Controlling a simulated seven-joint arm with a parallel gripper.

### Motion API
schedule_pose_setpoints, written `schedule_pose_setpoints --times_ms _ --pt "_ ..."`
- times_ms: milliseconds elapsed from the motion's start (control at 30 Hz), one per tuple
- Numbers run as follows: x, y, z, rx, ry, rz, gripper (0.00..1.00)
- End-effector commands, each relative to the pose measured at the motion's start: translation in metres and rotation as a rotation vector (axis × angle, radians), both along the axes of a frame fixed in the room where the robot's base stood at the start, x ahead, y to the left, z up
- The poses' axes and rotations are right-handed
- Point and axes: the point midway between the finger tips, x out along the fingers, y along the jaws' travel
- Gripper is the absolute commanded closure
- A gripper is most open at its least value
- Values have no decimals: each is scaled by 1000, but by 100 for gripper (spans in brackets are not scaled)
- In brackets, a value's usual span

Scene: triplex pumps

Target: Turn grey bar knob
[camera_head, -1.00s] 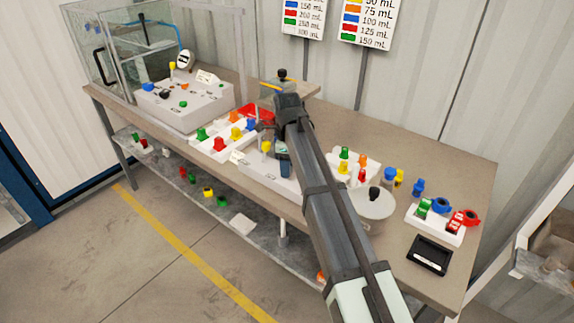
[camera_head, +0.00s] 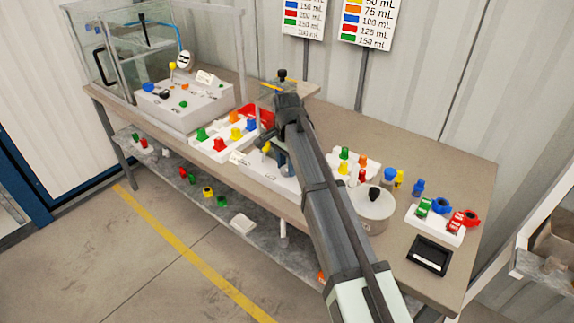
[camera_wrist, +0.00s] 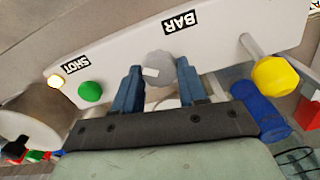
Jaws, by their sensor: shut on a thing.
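The grey knob (camera_wrist: 159,62) sits on a white panel (camera_wrist: 215,45) near a printed BAR label (camera_wrist: 180,21) in the wrist view. A pale rectangular mark shows on the knob's face. My gripper (camera_wrist: 158,74) has its two blue fingers on either side of the knob and is shut on it. In the head view my gripper (camera_head: 283,160) is low over the white panel (camera_head: 262,177), and my arm hides the grey knob there.
Beside the knob are a green button (camera_wrist: 90,91), a lit button (camera_wrist: 56,82) near a SHOT label, and a yellow knob (camera_wrist: 275,76) on a stem. A blue cylinder (camera_wrist: 262,112) is close to the right finger. Coloured-knob blocks (camera_head: 222,135) stand left of my arm.

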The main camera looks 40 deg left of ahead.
Motion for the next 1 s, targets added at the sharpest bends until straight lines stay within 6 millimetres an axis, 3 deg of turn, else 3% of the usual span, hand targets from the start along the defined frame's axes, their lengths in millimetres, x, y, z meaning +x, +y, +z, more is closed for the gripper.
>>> schedule_pose_setpoints --times_ms 1000 --pt "0 2 1 2 -1 965 89"
